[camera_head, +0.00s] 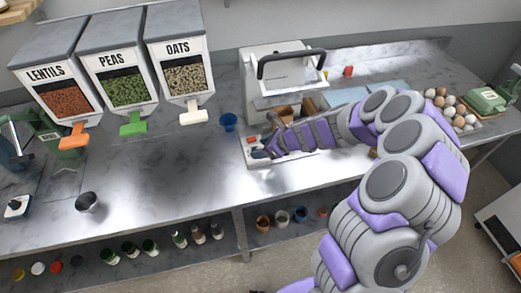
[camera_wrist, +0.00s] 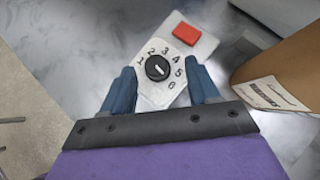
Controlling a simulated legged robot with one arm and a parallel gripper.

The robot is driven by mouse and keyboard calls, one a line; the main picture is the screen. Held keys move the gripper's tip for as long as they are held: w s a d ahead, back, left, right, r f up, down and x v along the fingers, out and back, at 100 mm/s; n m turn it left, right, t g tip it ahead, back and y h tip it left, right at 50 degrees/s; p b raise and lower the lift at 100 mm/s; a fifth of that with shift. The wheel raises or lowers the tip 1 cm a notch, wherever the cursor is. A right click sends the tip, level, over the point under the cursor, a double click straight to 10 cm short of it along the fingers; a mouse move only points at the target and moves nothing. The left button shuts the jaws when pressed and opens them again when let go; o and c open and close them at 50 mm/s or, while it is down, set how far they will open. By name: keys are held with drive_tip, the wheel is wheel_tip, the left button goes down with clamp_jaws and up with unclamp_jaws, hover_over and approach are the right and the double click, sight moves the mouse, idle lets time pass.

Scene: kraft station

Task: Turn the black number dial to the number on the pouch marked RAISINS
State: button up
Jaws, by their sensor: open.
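The black number dial (camera_wrist: 157,68) sits on a white panel (camera_wrist: 152,99) with the numbers 1 to 6 printed around it. A short white mark shows on the dial; I cannot tell which number it points to. My gripper (camera_wrist: 161,71) is open, its two blue fingers on either side of the dial. I cannot tell whether they touch it. A brown pouch or box (camera_wrist: 285,75) with a white label stands at the right of the wrist view; its print is unreadable. In the head view my gripper (camera_head: 262,152) is over the panel and hides the dial.
A red button (camera_wrist: 186,34) is on the panel beyond the dial. A grey machine with a black handle (camera_head: 290,64) stands behind. A blue cup (camera_head: 228,122) is left of the panel. Dispensers for lentils, peas and oats (camera_head: 178,74) stand further left.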

drive_tip(key=shift+w+a+f, duration=0.1)
drive_tip(key=shift+a+f, duration=0.15)
drive_tip(key=shift+a, duration=0.25)
drive_tip(key=shift+w+a+f, duration=0.1)
drive_tip(key=shift+a+f, duration=0.15)
drive_tip(key=shift+a, duration=0.25)
drive_tip(key=shift+d, duration=0.4)
drive_tip(key=shift+c, duration=1.1)
drive_tip(key=shift+s+r, duration=0.1)
drive_tip(key=c, duration=0.8)
drive_tip(key=shift+w+d+r+n+g+y+p, duration=0.1)
drive_tip(key=shift+w+n+g+y+p, duration=0.15)
drive_tip(key=shift+n+g+p, duration=0.7)
drive_tip(key=shift+n+g+y+p, duration=0.25)
drive_tip(key=shift+n+g+p, duration=0.6)
drive_tip(key=shift+n+p, duration=0.5)
